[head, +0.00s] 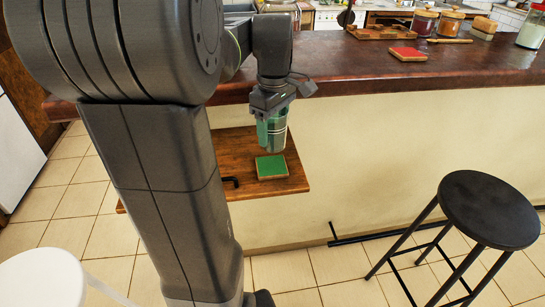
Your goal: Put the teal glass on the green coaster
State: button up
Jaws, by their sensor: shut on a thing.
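The teal glass (271,134) is see-through and hangs upright below my gripper (272,108), which is shut on its upper part. The green coaster (271,167) has a wooden edge and lies on a low wooden shelf (230,150). In the head view the glass appears just above and behind the coaster. I cannot tell exactly how high it is, but no contact with the coaster shows. My arm hides the left part of the shelf.
A red coaster (408,54) lies on the dark counter (345,65) above the shelf. Jars (424,22) and a wooden board (380,32) stand farther back. A black stool (488,210) is at right, a white stool (42,278) at lower left. A small black bracket (230,181) is beside the green coaster.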

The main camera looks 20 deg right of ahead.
notch_tip(320, 180, down, 9)
dwell(0.4)
jog(key=shift+f, duration=0.15)
jog(key=o, duration=1.1)
notch_tip(320, 180, up, 12)
jog(key=shift+r, duration=0.2)
